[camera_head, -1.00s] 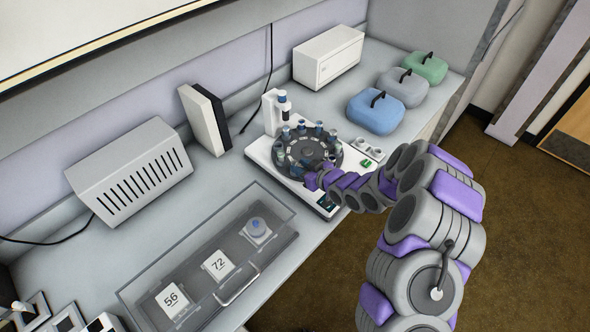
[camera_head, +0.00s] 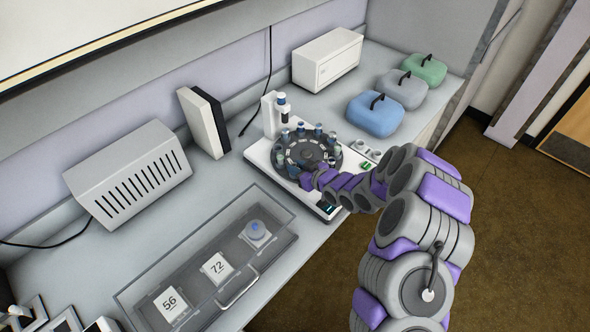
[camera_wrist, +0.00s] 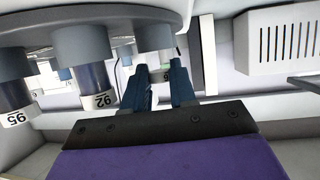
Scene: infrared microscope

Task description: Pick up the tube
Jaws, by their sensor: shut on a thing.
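The round dark carousel (camera_head: 325,158) on the white microscope base holds several upright tubes with blue tops around its rim. In the wrist view its grey disc (camera_wrist: 100,14) fills the top, with tubes labelled 92 (camera_wrist: 95,78) and 95 (camera_wrist: 14,95) at left. My gripper (camera_wrist: 160,72) is shut on a tube (camera_wrist: 165,74) beneath a grey round holder. The tube is mostly hidden between the blue fingers; part of its white label shows.
The microscope column (camera_head: 271,115) rises behind the carousel. A clear-lidded case (camera_head: 130,290) with blocks marked 56 and 72 lies front left. A slotted grey box (camera_head: 130,175) stands left. Blue, grey and green lidded containers (camera_head: 374,115) sit at the right.

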